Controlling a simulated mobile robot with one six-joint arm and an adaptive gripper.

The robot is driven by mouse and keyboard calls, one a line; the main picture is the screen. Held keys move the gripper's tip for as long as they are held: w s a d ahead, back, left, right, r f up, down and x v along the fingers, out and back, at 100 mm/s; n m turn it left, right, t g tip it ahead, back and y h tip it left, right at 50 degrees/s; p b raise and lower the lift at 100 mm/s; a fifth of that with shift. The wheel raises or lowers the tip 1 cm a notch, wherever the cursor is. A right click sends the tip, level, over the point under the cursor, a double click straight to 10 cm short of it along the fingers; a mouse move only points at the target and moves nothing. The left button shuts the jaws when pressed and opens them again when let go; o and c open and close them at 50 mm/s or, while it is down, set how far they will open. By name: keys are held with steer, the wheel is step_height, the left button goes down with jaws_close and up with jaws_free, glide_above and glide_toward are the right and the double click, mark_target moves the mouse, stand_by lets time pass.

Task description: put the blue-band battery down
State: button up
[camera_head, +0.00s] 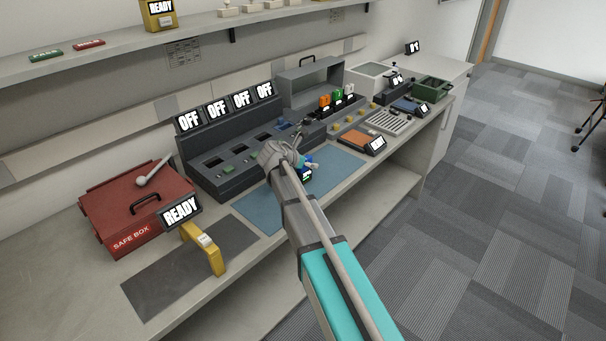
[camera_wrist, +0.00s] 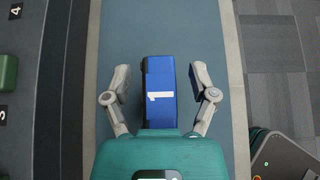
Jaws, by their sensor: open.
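The blue-band battery (camera_wrist: 160,92) is a blue block with a dark left side and a white "1" on its face. In the wrist view it lies over the blue mat (camera_wrist: 205,45), between my gripper's two fingers. My gripper (camera_wrist: 160,82) is open, with a gap between each finger and the battery's sides. In the head view the blue mat (camera_head: 258,207) lies on the bench, and my gripper (camera_head: 305,160) is low over it. A bit of the battery (camera_head: 307,175) shows beside the gripper; the rest is hidden by my arm.
Behind the mat stands a dark charger bank (camera_head: 210,182) with several OFF displays. A red safe box (camera_head: 130,205), a dark mat (camera_head: 180,280) and a yellow device (camera_head: 205,248) are at the left. An orange-topped tray (camera_head: 357,140) is at the right. The bench edge is close.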

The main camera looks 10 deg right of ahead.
stand_by(0.5)
jaws_close()
